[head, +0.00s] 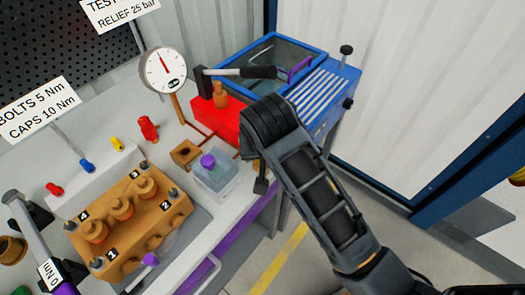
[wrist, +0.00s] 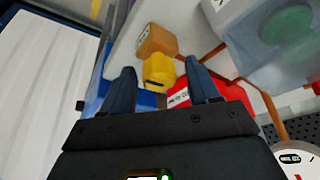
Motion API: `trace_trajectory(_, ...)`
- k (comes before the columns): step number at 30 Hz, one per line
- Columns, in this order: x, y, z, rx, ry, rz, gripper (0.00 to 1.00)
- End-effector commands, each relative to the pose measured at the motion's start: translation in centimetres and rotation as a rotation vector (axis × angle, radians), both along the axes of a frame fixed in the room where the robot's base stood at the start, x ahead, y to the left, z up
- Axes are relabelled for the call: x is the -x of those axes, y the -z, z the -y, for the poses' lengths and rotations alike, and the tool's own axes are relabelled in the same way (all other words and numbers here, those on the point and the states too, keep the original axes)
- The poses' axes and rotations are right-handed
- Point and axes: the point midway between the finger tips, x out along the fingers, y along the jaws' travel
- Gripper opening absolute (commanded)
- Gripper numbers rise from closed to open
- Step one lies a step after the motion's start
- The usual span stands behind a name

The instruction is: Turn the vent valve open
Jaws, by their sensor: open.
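A yellow knob (wrist: 158,72), which looks like the vent valve's handle, shows in the wrist view in front of an orange-brown block (wrist: 157,40). My gripper (wrist: 162,68) is open, with one dark finger on each side of the knob and visible gaps between. I cannot tell whether the fingertips are level with the knob in depth. In the head view my gripper (head: 261,180) points down beside the red box (head: 215,117), at the bench's right edge. My wrist hides most of the valve there.
A clear container with a purple cap (head: 216,180) stands just left of my gripper. A pressure gauge (head: 162,70) rises behind. The orange pump block (head: 130,222) sits front left. The floor at right is open.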

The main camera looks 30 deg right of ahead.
Motion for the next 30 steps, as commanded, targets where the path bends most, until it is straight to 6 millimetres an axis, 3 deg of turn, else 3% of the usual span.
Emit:
trace_trajectory(2, 0.01, -0.01, 0.01, 0.000, 0.000, 0.000, 0.55)
trace_trajectory(18, 0.01, -0.04, 0.00, 0.000, 0.000, 0.000, 0.04)
trace_trajectory(30, 0.02, -0.05, 0.04, -0.001, -0.087, 0.000, 0.04)
